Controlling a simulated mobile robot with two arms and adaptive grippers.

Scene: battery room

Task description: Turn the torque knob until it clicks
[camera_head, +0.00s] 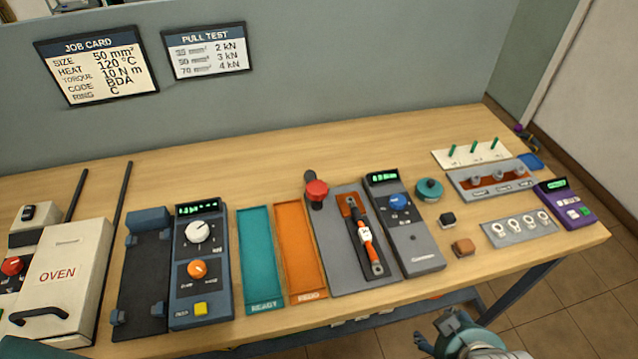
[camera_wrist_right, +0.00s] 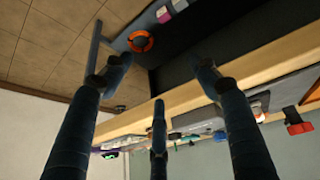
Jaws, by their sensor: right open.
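Several knobs stand on the bench, and I cannot read which one is marked torque. A blue knob (camera_head: 398,201) sits on a grey unit (camera_head: 421,249) with a lit display. A dark blue unit (camera_head: 186,315) carries a white knob (camera_head: 197,231) and an orange knob (camera_head: 197,268). A wrench-like tool (camera_head: 365,236) with an orange grip lies on a grey plate beside the grey unit. My right gripper (camera_head: 437,335) is beyond the bench's front edge, apart from every knob. In the right wrist view its fingers (camera_wrist_right: 160,85) are spread and empty. My left gripper is out of view.
A job card (camera_head: 96,66) on the wall reads torque 10 N m. A white oven (camera_head: 62,270), teal tray (camera_head: 259,257) and orange tray (camera_head: 299,250) stand on the bench. A red knob-like part (camera_head: 316,190) stands near the tool. An orange ring (camera_wrist_right: 140,41) shows below bench level.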

